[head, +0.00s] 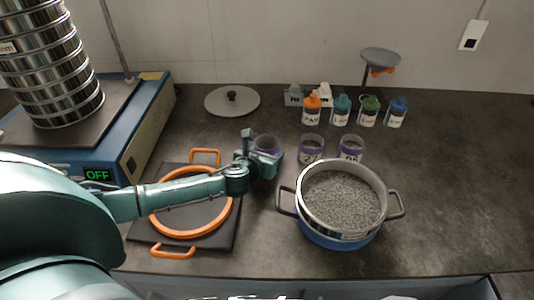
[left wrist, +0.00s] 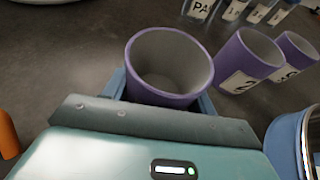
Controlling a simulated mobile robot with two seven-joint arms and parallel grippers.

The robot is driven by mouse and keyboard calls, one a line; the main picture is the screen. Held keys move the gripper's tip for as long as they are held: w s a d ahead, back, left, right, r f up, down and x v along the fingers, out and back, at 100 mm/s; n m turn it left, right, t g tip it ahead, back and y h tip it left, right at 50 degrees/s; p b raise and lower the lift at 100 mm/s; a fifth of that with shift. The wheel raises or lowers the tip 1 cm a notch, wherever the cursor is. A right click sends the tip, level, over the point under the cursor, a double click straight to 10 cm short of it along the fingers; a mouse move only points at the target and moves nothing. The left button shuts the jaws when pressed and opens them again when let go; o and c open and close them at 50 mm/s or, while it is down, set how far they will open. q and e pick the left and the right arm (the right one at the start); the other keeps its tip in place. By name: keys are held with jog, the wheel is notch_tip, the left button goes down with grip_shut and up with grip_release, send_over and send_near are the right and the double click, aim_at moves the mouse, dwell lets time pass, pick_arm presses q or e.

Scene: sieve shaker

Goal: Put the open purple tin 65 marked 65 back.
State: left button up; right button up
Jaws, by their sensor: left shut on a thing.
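An open purple tin (head: 266,144) is held between the fingers of my left gripper (head: 262,156). In the left wrist view the tin (left wrist: 170,68) shows its open mouth and a grey inside that looks empty. Its label is hidden, so I cannot read a mark on it. Two more open purple tins, a nearer one (head: 311,148) and one to its right (head: 350,149), stand on the worktop right of the gripper with white labels. I cannot tell whether the held tin touches the worktop. My right gripper is not in view.
Several capped bottles (head: 312,110) stand behind the tins. A grey lid (head: 232,101) lies at the back; the sieve shaker (head: 146,125) is left.

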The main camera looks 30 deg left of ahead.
pick_arm(q)
jog(key=o, duration=0.6)
jog(key=shift+f, duration=0.2)
jog(key=o, duration=0.5)
jog(key=shift+c, duration=0.2)
jog(key=shift+r, duration=0.15)
jog(key=shift+r, duration=0.15)
jog(key=p+v, duration=0.1)
jog(key=v, duration=1.1)
jog(key=shift+s, duration=0.1)
